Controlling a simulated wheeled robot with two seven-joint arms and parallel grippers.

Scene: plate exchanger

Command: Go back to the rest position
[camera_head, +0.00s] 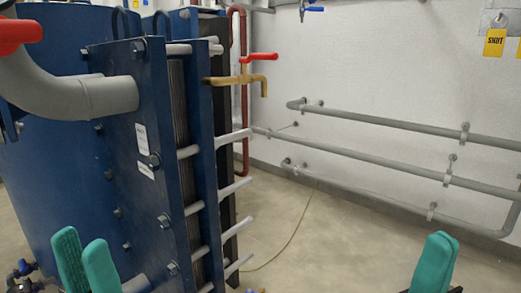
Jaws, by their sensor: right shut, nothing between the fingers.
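My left gripper (84,245) is at the bottom left, in front of the blue plate exchanger (130,180). Its two teal fingers point up and stand apart, with nothing seen between them. My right gripper (438,246) is at the bottom right, over the floor and clear of the pipes. Its teal fingers are together and empty. Both grippers show only their fingers; the arms are mostly below the frame.
A grey pipe elbow (80,97) with a red handle (20,32) is at the upper left. A brass tap (244,79) with a red lever stands behind the exchanger. Grey pipes (390,158) run along the white wall. The middle floor (330,235) is open, crossed by a thin yellow line.

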